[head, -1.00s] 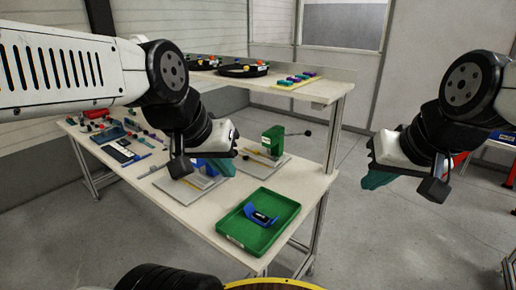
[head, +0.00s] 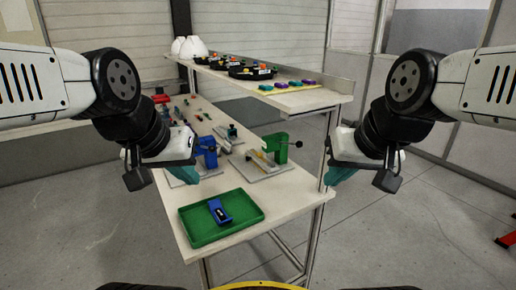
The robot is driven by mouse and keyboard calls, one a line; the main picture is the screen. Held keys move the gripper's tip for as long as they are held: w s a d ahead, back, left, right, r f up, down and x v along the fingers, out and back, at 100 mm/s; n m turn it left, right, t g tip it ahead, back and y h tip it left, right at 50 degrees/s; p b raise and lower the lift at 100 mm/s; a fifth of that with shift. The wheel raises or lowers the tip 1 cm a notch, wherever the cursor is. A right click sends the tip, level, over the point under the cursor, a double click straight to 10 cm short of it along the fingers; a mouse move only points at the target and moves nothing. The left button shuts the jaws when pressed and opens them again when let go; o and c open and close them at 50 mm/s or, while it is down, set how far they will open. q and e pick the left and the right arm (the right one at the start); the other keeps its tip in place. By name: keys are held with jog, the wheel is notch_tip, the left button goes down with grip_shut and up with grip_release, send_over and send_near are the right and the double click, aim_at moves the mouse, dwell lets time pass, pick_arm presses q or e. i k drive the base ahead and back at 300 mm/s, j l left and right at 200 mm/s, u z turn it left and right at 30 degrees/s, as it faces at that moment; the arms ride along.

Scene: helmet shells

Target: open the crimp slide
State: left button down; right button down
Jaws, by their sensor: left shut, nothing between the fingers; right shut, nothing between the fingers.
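A green press-like fixture (head: 277,148) with a dark lever knob stands on a grey plate (head: 270,172) on the bench. A blue fixture (head: 208,150) stands on another plate to its left, partly hidden by my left arm. I cannot make out which part is the crimp slide, or whether it is open. My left gripper (head: 182,174) is shut and empty, in front of the blue fixture in the picture.
A green tray (head: 245,226) with a blue part (head: 220,211) lies at the bench's near end. A raised shelf (head: 310,98) carries white shells (head: 190,47), black round trays (head: 252,72) and small coloured blocks. Small parts lie further back. The floor at right is mostly clear.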

aim_at(250, 155)
jog(key=i+l+u, duration=0.25)
jog(key=l+u, duration=0.2)
jog(key=l, duration=0.45)
jog(key=l+u, duration=0.5)
jog(key=l, duration=0.4)
jog(key=l+u, duration=0.45)
jog(key=l, duration=0.55)
jog(key=i+l+u, duration=0.1)
jog(key=l+u, duration=0.35)
jog(key=l, duration=0.35)
jog(key=l+u, duration=0.45)
jog(key=l, duration=0.35)
jog(key=i+j, duration=0.3)
jog(key=j, duration=0.25)
